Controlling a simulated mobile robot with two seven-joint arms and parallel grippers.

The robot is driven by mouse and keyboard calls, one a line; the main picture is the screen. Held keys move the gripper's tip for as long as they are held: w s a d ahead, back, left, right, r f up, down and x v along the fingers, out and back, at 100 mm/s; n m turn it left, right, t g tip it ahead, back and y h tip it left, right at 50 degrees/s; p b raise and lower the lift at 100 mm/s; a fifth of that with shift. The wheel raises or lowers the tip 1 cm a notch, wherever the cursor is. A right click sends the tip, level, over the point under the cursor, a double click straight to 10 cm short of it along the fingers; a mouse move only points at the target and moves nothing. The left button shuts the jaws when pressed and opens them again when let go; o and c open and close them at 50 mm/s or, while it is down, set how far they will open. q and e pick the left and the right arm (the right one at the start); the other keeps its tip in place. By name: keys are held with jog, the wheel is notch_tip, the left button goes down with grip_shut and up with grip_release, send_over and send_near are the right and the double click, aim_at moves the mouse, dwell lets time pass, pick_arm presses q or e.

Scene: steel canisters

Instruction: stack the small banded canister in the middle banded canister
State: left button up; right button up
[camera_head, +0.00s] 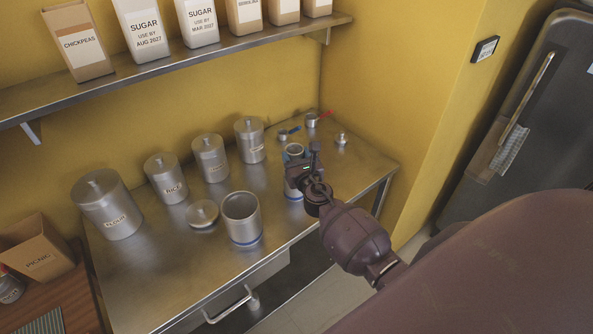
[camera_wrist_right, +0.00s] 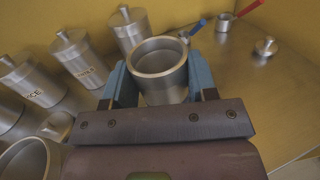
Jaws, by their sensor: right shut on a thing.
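The small banded canister (camera_head: 293,195) is open-topped steel with a blue band near its base, on the right part of the steel counter. My right gripper (camera_head: 297,165) is shut on its upper part, and its arm hides much of the canister in the head view. In the right wrist view the canister (camera_wrist_right: 160,62) appears upright and empty between two blue fingers. The wider open canister (camera_head: 241,220), apparently the middle banded one, has a blue band at its base. It stands left of my gripper, apart from it, and shows at the lower left of the wrist view (camera_wrist_right: 27,160). My left gripper is not in view.
A lid (camera_head: 203,213) lies left of the wider canister. Several lidded canisters, such as the rice one (camera_head: 166,180), stand along the back of the counter (camera_head: 150,270). Small cups with blue and red handles (camera_head: 312,121) and a small lid (camera_head: 341,140) lie behind my gripper. A shelf (camera_head: 180,63) hangs above.

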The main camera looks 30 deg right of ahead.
jog(key=shift+f+b, duration=0.45)
jog(key=shift+f, duration=0.35)
notch_tip(320, 180, down, 3)
jog(key=b, duration=0.2)
jog(key=shift+f+b, duration=0.2)
jog(key=shift+b, duration=0.15)
jog(key=shift+f, duration=0.1)
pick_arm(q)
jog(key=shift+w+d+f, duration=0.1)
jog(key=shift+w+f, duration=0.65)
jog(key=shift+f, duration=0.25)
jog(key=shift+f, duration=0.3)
pick_arm(e)
jog(key=shift+f, duration=0.2)
